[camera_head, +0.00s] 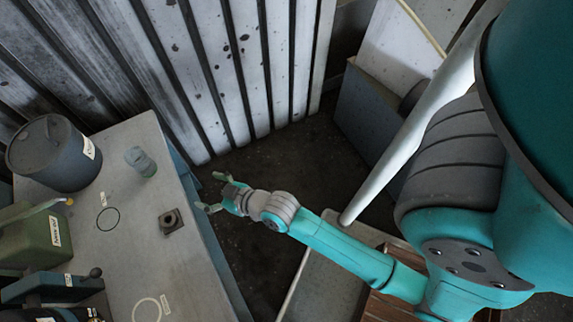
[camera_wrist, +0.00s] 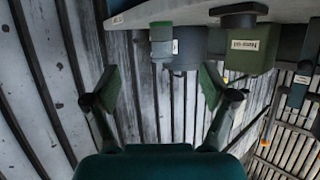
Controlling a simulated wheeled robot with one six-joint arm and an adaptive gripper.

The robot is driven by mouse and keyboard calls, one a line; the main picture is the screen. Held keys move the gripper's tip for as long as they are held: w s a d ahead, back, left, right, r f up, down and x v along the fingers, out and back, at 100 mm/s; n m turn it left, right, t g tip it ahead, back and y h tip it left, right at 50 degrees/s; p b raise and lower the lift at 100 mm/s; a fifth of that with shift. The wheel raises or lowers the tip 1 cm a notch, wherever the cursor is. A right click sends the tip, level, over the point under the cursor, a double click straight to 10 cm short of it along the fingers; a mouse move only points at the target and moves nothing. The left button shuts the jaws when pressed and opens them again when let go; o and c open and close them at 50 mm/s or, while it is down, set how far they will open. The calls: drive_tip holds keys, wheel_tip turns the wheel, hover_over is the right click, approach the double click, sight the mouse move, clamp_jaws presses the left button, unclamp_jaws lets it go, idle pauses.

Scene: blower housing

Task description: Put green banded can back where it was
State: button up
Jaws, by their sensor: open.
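The green banded can (camera_head: 141,161) is small and grey-green and stands on the grey table (camera_head: 135,255) near its back edge, right of a large dark drum. In the wrist view, which looks upside down, the can (camera_wrist: 162,41) appears near the top, in front of the drum. My gripper (camera_head: 214,192) is open and empty, to the right of the can and apart from it, by the table's right edge. Its two fingers (camera_wrist: 160,88) are spread wide in the wrist view. A dark ring (camera_head: 107,218) and a pale ring (camera_head: 147,309) are marked on the tabletop, each beside a small label.
The dark drum (camera_head: 54,153) stands at the table's back left. A labelled green container (camera_head: 35,238) is at the left edge. A square part with a hole (camera_head: 171,222) lies mid-table. A ribbed metal wall (camera_head: 225,70) rises behind. Tabletop around the dark ring is clear.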

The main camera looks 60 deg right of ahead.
drive_tip(key=s+r, duration=0.3)
drive_tip(key=s, duration=0.6)
drive_tip(key=s+r, duration=0.4)
drive_tip(key=s, duration=0.6)
drive_tip(key=s+a+r+t, duration=0.1)
drive_tip(key=s+r, duration=0.2)
drive_tip(key=s, duration=0.6)
drive_tip(key=shift+s+r, duration=0.15)
drive_tip(key=shift+r, duration=0.25)
